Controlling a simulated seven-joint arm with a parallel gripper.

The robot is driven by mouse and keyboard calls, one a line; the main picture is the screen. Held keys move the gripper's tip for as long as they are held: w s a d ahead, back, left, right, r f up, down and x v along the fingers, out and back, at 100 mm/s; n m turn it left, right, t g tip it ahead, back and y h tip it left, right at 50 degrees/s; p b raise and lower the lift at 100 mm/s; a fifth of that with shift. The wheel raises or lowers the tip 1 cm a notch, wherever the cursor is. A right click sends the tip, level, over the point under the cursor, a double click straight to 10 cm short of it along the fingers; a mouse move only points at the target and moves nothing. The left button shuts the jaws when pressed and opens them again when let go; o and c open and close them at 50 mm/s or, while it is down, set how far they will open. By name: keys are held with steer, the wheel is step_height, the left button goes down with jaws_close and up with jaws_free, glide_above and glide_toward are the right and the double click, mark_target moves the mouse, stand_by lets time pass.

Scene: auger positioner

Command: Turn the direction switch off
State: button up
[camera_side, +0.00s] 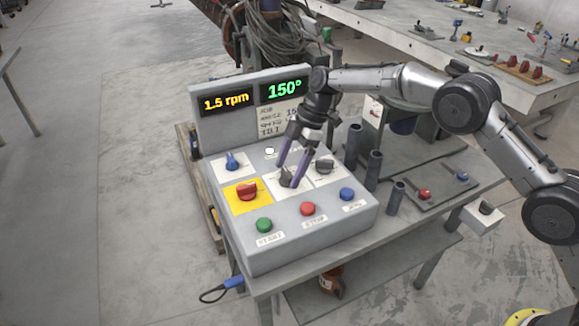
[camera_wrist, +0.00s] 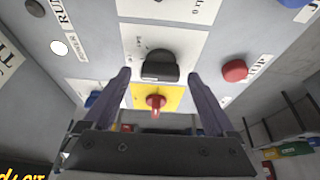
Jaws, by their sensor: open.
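A dark rotary switch (camera_side: 288,178) on a white plate sits in the middle of the grey control box. Its plate label is too small to read, so I cannot confirm it is the direction switch. In the wrist view this dark switch (camera_wrist: 160,66) shows between the fingertips, with a gap on each side. My gripper (camera_side: 289,170) is open, pointing down with its purple fingers around the switch. It also shows in the wrist view (camera_wrist: 160,76). The fingers partly hide the switch and its plate in the side view.
Close by are a red knob (camera_side: 247,192) on a yellow plate, a blue knob (camera_side: 232,161) and another dark knob (camera_side: 324,167). Green (camera_side: 264,225), red (camera_side: 307,209) and blue (camera_side: 347,194) buttons line the front. A display panel (camera_side: 252,105) rises behind; dark posts (camera_side: 374,168) stand right.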

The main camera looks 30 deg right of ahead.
steer(key=v, duration=1.4)
steer(key=shift+f, duration=0.15)
